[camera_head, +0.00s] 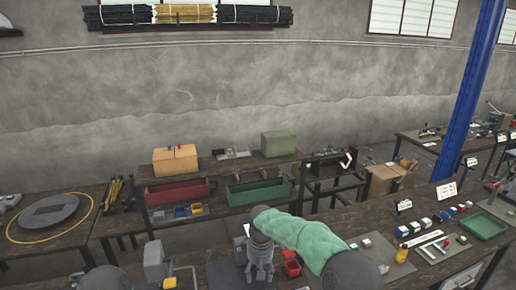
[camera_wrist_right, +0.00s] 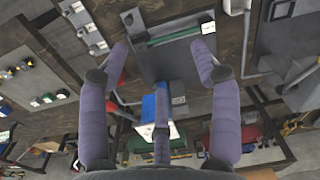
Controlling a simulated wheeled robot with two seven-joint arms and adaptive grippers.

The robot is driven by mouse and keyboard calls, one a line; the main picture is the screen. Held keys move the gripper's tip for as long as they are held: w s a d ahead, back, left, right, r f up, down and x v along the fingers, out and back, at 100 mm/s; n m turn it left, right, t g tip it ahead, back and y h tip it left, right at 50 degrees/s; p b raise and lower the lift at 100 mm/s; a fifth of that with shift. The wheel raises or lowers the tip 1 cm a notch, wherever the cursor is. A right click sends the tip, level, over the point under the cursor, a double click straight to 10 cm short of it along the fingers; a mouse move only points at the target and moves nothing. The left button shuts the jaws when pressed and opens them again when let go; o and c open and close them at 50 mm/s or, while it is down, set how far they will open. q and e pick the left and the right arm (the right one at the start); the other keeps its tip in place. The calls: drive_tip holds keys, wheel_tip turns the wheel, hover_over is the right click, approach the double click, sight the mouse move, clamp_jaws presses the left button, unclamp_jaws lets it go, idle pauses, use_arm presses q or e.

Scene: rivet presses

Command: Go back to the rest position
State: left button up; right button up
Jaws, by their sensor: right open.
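My right arm reaches in from the lower right in a green sleeve. Its gripper (camera_head: 260,272) points down over the near workbench (camera_head: 345,220) and is partly cut off by the lower edge. In the right wrist view the purple fingers (camera_wrist_right: 160,55) are spread wide with nothing held between them. Below them are a grey plate (camera_wrist_right: 180,65) with a green bar, and a blue and white item (camera_wrist_right: 158,108) partly hidden by the middle finger. My left gripper is not in view.
A red bin (camera_head: 291,265) stands close right of the right gripper, and a grey press-like device (camera_head: 155,262) to its left. Small boxes, a yellow bottle (camera_head: 402,253) and a green tray (camera_head: 483,225) lie on the bench at right. A blue post (camera_head: 470,90) rises behind.

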drive_tip(key=s+d+f+m+y+b, duration=0.1)
drive_tip(key=s+f+b, duration=0.2)
drive_tip(key=f, duration=0.6)
drive_tip(key=s+d+f+b, duration=0.1)
drive_tip(key=s+f+b, duration=0.1)
drive_tip(key=f, duration=0.7)
drive_tip(key=s+d+f+m+y+b, duration=0.15)
drive_tip(key=s+f+b, duration=0.25)
drive_tip(key=s+f, duration=0.55)
drive_tip(key=s+d+f+m+y+b, duration=0.1)
drive_tip(key=s+d+f+m+b, duration=0.35)
drive_tip(key=f, duration=0.75)
drive_tip(key=s+f+m+b, duration=0.1)
drive_tip(key=s+f+b, duration=0.1)
drive_tip(key=s, duration=0.5)
drive_tip(key=s+d+f+m+b, duration=0.1)
drive_tip(key=s+f+b, duration=0.1)
drive_tip(key=s, duration=0.5)
drive_tip(key=shift+s+d+f+t+b, duration=0.15)
drive_tip(key=shift+d+f+t+b, duration=0.2)
drive_tip(key=shift+f, duration=0.5)
drive_tip(key=shift+a, duration=0.1)
